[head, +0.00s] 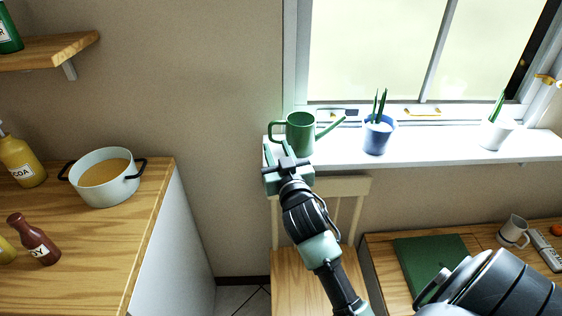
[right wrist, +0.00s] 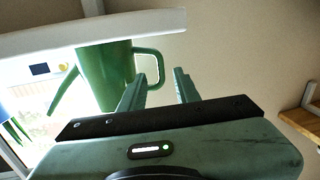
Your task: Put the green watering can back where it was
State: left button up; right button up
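The green watering can (head: 300,136) stands upright at the left end of the white windowsill (head: 445,147), its spout to the right and its handle to the left. It also shows in the right wrist view (right wrist: 104,75), where the picture is turned over and the sill (right wrist: 100,32) is at the top. My right gripper (head: 277,147) is open at the sill's left end, close to the handle. In the right wrist view the handle loop lies just beyond and between the two fingertips (right wrist: 156,78); whether they touch it I cannot tell. My left gripper is not in view.
A blue plant pot (head: 377,137) stands right of the can, and a white pot (head: 495,133) farther right. A wooden chair (head: 345,191) is below the sill. A counter with a cooking pot (head: 104,184) and bottles is at left. A desk with a green book (head: 432,262) is at right.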

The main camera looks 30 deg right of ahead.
jog(key=shift+v, duration=2.3)
jog(key=s+a+f+n+g+y, duration=0.1)
jog(key=s+a+f+g+y, duration=0.2)
jog(key=f, duration=0.4)
jog(key=s+a+f+n+g, duration=0.1)
jog(key=s+a+f+g, duration=0.15)
jog(key=s+f, duration=0.3)
jog(key=s+a+f+n+g+y, duration=0.2)
jog(key=s+a+f+g, duration=0.25)
jog(key=s, duration=0.45)
jog(key=s+a+f+n+g+y, duration=0.1)
jog(key=s+a+f+g, duration=0.3)
jog(key=s, duration=0.5)
notch_tip(320, 180, down, 27)
jog(key=d, duration=0.1)
jog(key=s+d+f+g, duration=0.2)
jog(key=s+d+f, duration=0.1)
jog(key=s+f, duration=1.3)
jog(key=shift+s+f+n, duration=0.3)
jog(key=shift+s+n, duration=0.1)
jog(key=shift+s, duration=0.15)
